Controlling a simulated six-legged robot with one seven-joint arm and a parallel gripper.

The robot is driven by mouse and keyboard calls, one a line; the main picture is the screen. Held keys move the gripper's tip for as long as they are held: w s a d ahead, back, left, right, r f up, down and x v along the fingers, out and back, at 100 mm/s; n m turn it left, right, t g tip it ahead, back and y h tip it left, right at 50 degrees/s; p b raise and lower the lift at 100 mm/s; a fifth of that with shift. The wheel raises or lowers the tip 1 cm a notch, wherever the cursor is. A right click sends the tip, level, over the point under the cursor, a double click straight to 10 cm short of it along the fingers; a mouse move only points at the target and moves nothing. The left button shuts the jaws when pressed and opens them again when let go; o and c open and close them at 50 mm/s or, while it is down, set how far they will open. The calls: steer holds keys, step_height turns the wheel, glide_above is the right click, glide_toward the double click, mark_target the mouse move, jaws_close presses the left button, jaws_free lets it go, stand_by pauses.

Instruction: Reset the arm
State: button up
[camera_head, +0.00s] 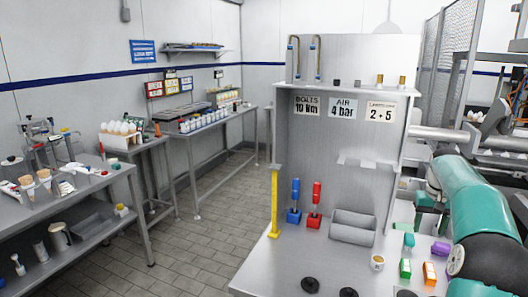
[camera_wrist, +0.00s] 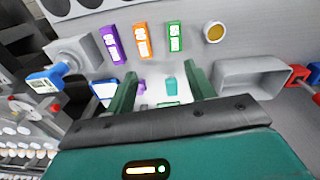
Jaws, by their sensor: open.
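My teal arm (camera_head: 470,200) reaches in along the right side of the head view, over the right part of the grey workbench. In the wrist view, my gripper (camera_wrist: 158,88) shows two dark green fingers standing well apart. It is open. A small teal block (camera_wrist: 171,86) shows between the fingers in the picture, and I see no contact with it. Nothing is held. In the head view my arm largely hides the gripper, and its fingertips are hard to make out.
Purple (camera_wrist: 112,44), orange (camera_wrist: 141,40) and green (camera_wrist: 174,37) labelled blocks lie near a gold-topped cup (camera_wrist: 214,33). A grey bin (camera_head: 352,228) and blue (camera_head: 295,215) and red (camera_head: 315,218) handled tools stand by the upright panel (camera_head: 335,150). The tiled floor (camera_head: 190,265) at left is clear.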

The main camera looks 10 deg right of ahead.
steer(key=s+a+r+n+t, duration=0.1)
steer(key=s+a+r, duration=0.15)
steer(key=a, duration=0.55)
steer(key=s+a+r+n+h, duration=0.15)
steer(key=a+r, duration=0.25)
steer(key=a, duration=0.5)
steer(key=s+a+r+t, duration=0.1)
steer(key=s+a+r, duration=0.2)
steer(key=a, duration=0.5)
steer(key=s+a+f+n+t+y, duration=0.1)
steer(key=s+a+f, duration=0.2)
steer(key=s+a, duration=0.4)
steer(key=s+a+f+n+t+y, duration=0.1)
steer(key=s+a+f+t, duration=0.1)
steer(key=s+a, duration=0.6)
steer(key=s+f, duration=0.1)
steer(key=s, duration=0.4)
steer(key=shift+s+f, duration=0.3)
steer(key=shift+s, duration=0.05)
